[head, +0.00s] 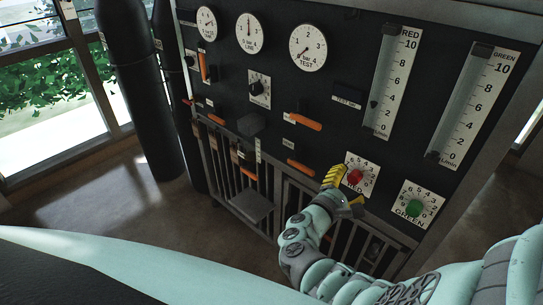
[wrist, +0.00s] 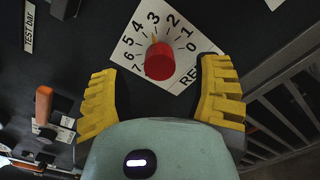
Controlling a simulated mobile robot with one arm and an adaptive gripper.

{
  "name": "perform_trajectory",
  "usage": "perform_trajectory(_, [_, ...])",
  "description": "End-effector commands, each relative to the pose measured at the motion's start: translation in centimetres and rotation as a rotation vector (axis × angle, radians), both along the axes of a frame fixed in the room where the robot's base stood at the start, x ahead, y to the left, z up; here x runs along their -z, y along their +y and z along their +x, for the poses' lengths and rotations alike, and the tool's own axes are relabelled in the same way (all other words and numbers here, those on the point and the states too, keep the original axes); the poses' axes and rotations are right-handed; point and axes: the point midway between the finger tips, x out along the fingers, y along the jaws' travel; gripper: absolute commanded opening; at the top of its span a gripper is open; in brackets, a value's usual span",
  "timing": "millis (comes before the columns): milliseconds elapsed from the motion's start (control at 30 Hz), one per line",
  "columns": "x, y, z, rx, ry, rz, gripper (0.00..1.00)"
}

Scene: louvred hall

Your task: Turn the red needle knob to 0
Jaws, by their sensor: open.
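The red needle knob (head: 355,177) sits on a white dial plate marked RED, low on the black panel. In the wrist view the red knob (wrist: 159,63) stands out from the plate (wrist: 185,45), whose numbers run from 0 to 7. A small yellowish pointer above the knob points close to 3. My gripper (head: 345,190) is at the lower left of the dial in the head view. In the wrist view its yellow fingers (wrist: 160,78) are open, one on each side of the knob, with gaps to it. Nothing is held.
The green knob (head: 414,208) is to the right. The RED flow tube (head: 386,80) has a dark float at roughly 3; the GREEN tube (head: 470,105) stands beside it. Orange levers (head: 303,122) and gauges (head: 308,48) are left and above. Railings (head: 230,165) run below the panel.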

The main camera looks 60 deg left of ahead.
Motion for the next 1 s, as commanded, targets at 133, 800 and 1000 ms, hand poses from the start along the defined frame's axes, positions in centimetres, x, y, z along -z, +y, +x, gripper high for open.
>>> perform_trajectory(133, [-0.1,0.3,1.0,0.001,0.001,0.002,0.64])
perform_trajectory(800, [0.0,0.6,2.9,0.001,0.0,0.001,0.64])
perform_trajectory(1000, [0.0,0.6,2.8,0.001,0.0,0.001,0.53])
